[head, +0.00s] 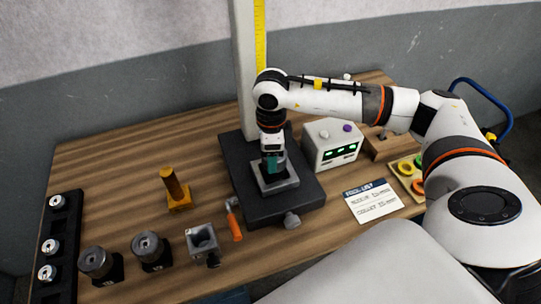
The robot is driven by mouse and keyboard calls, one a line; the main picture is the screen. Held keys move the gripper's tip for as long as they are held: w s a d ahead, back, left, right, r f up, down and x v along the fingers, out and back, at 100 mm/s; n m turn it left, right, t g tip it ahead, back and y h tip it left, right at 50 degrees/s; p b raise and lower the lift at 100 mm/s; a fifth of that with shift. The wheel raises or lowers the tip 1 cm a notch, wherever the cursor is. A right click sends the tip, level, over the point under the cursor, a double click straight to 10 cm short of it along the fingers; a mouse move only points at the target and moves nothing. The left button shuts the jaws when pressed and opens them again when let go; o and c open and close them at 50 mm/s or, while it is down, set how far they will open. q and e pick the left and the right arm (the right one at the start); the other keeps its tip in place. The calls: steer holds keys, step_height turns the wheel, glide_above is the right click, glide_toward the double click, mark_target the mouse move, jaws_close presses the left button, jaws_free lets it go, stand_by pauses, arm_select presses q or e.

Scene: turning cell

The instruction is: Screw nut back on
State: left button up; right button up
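My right arm comes in from the right and reaches over the black base with the tall white column (246,70). My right gripper (273,172) points straight down into a grey square fixture (292,184) on that base. Something teal shows at its fingertips. The nut cannot be made out; the gripper hides what is inside the fixture. Whether the fingers are closed on anything cannot be told. My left gripper is not in view.
Left of the base stand a brass post (173,185), an orange-handled tool (234,220), a grey square block (202,242) and two round metal holders (150,250). A black rack (60,235) lies far left. A display box (331,145) and paper list (372,203) are right.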

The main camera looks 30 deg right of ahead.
steer(key=shift+s+f+m, duration=0.1)
steer(key=shift+s+m, duration=0.05)
steer(key=shift+m, duration=0.35)
